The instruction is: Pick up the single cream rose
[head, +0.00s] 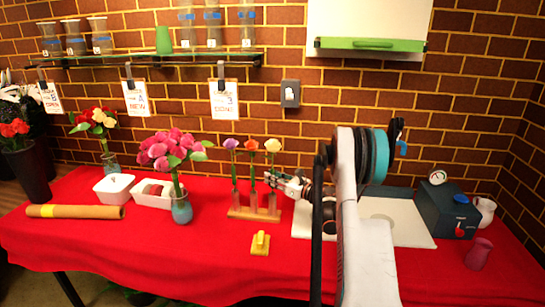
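The single cream rose (272,146) stands upright at the right end of a small wooden stand (254,214) that holds clear tubes. An orange rose (251,146) and a purple one (231,144) stand to its left. My gripper (273,182) reaches in from the right at the height of the cream rose's stem, below the bloom. Its fingertips are close to or overlapping the stem in this view. I cannot tell whether they touch it or whether the fingers are open or shut.
A blue vase (182,209) with pink roses stands left of the stand. A yellow object (260,243) lies in front. A white board (410,229) and a dark box (448,209) are at right. A glass shelf (150,58) hangs above.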

